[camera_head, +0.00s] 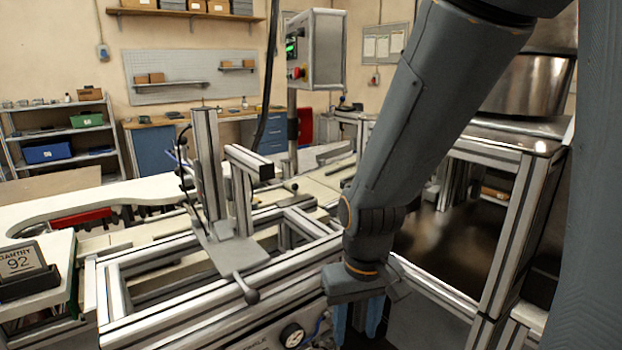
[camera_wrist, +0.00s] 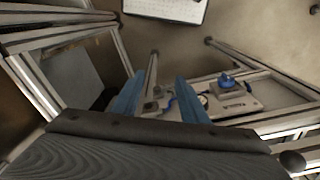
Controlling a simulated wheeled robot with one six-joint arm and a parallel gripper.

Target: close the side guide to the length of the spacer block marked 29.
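My gripper (camera_head: 357,322) hangs low at the front of the aluminium-profile frame in the head view, its blue fingers partly cut off by the bottom edge. In the wrist view my gripper (camera_wrist: 160,92) has its two blue fingers spread apart with nothing held between them. I cannot make out a spacer block marked 29 in either view. I cannot pick out the side guide with certainty. A grey plate with a lever ending in a black ball knob (camera_head: 252,296) sits on the frame, left of my gripper and apart from it.
A sign reading GANTRY 92 (camera_head: 22,262) stands at the left. Upright profiles (camera_head: 209,165) rise from the frame. A control box (camera_head: 316,50) stands behind. A steel-topped machine frame (camera_head: 515,135) is right of my arm. A blue knob (camera_wrist: 228,82) shows in the wrist view.

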